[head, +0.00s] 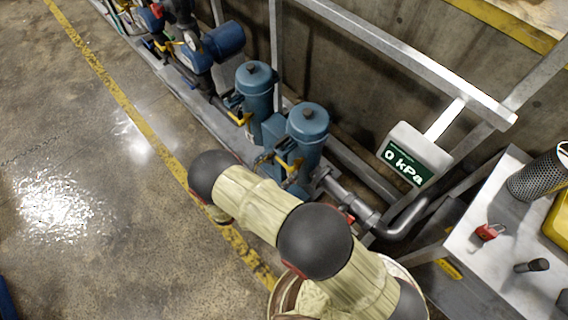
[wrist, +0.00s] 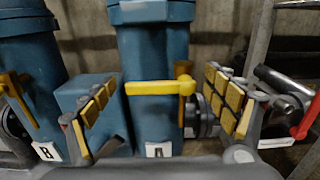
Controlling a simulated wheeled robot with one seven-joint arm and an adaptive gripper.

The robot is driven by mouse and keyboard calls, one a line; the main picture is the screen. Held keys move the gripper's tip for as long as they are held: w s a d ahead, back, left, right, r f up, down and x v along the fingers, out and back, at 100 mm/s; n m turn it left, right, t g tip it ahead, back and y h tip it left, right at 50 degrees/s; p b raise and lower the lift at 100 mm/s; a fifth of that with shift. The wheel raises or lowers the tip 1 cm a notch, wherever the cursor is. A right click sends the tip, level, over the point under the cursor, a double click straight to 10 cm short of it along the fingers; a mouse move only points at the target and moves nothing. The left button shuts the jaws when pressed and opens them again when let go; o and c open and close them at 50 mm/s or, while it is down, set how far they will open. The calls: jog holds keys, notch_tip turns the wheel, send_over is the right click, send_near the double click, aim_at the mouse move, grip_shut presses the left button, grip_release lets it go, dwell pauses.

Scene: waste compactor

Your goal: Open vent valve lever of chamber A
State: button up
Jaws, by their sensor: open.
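Chamber A is a blue canister (wrist: 150,60) with an "A" label low on it, centred in the wrist view; in the head view it appears to be the nearer canister (head: 307,135). Its yellow vent lever (wrist: 155,88) lies horizontal across the front, with its pivot at the right end. My gripper (wrist: 160,80) is open, its padded fingers on either side of the lever. I see no clear contact. In the head view my arm hides the gripper.
Canister B (wrist: 30,75), with its own yellow lever (wrist: 18,98), stands to the left. A red-handled valve (wrist: 305,118) is at the right. In the head view a "0 kPa" display (head: 407,160) and a bench (head: 490,262) are right; the floor (head: 90,170) is clear left.

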jog(key=shift+w+d, duration=0.35)
jog(key=c, duration=1.7)
